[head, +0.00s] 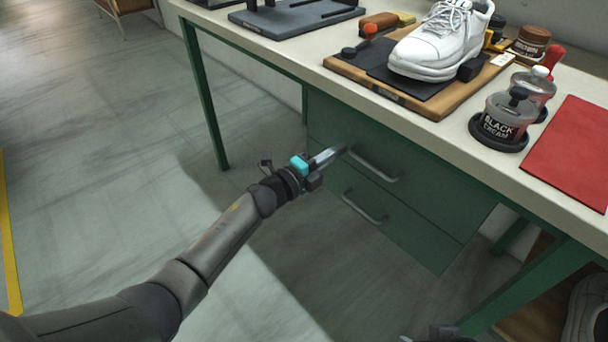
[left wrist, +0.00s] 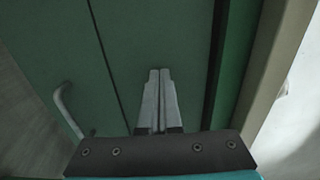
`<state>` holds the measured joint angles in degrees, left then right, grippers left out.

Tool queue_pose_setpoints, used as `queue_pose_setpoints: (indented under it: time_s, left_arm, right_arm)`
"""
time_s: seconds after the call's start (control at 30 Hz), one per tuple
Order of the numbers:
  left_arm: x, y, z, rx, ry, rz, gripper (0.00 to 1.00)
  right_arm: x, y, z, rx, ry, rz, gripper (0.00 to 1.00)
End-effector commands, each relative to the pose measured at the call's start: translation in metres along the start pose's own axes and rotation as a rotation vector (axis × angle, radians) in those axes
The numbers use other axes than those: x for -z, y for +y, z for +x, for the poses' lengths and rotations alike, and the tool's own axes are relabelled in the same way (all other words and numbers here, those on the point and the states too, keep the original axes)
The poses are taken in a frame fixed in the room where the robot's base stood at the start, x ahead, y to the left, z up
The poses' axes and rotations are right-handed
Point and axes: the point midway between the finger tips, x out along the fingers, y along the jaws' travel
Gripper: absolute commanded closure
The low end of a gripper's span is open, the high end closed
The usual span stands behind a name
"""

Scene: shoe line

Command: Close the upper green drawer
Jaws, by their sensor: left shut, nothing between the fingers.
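The upper green drawer (head: 415,172) sits under the bench top and has a grey bar handle (head: 373,165). Its front looks about level with the lower drawer's front in the head view, but I cannot tell whether it is fully flush. My left gripper (head: 342,149) is shut and empty, its tips in front of the upper drawer near the left end of the handle. In the left wrist view the shut fingers (left wrist: 159,72) point at the upper drawer's green front (left wrist: 150,35). I cannot tell whether they touch it. My right gripper does not show clearly.
The lower drawer has its own handle (head: 363,208). On the bench top (head: 290,62) are a white shoe (head: 430,50) on a wooden board, a black cream jar (head: 503,120) and a red mat (head: 570,145). A green bench leg (head: 205,100) stands left. The floor at left is clear.

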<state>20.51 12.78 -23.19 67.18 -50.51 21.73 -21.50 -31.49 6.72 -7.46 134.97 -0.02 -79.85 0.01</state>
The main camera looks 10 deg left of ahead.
Motion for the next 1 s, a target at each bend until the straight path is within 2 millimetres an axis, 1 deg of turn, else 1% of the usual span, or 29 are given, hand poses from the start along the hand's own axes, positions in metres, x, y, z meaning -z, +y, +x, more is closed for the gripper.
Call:
queue_pose_setpoints:
  time_s: [0.03,0.07,0.1,0.3,0.4,0.6,0.73,1.0]
  left_arm:
    - [-0.003,0.000,-0.006,-0.002,0.000,0.001,1.00]
    - [-0.002,-0.001,-0.012,-0.003,0.001,0.000,1.00]
    - [-0.002,-0.001,-0.018,-0.003,0.001,-0.001,1.00]
    - [-0.002,0.000,-0.051,-0.004,0.001,0.000,1.00]
    - [-0.002,0.000,-0.067,-0.005,0.001,-0.002,1.00]
    - [-0.003,0.001,-0.093,-0.004,0.001,-0.001,1.00]
    - [-0.003,0.001,-0.102,-0.002,0.002,0.001,1.00]
    - [-0.003,0.003,-0.105,-0.008,-0.005,-0.012,1.00]
  right_arm:
    - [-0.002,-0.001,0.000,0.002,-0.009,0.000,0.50]
    - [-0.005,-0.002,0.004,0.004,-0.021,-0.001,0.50]
    - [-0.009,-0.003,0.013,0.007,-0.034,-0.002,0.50]
    - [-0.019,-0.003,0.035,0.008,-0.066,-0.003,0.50]
    - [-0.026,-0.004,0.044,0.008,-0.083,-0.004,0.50]
    - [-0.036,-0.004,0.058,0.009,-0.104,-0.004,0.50]
    - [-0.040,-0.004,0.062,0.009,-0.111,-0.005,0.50]
    - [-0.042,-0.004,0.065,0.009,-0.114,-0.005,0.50]
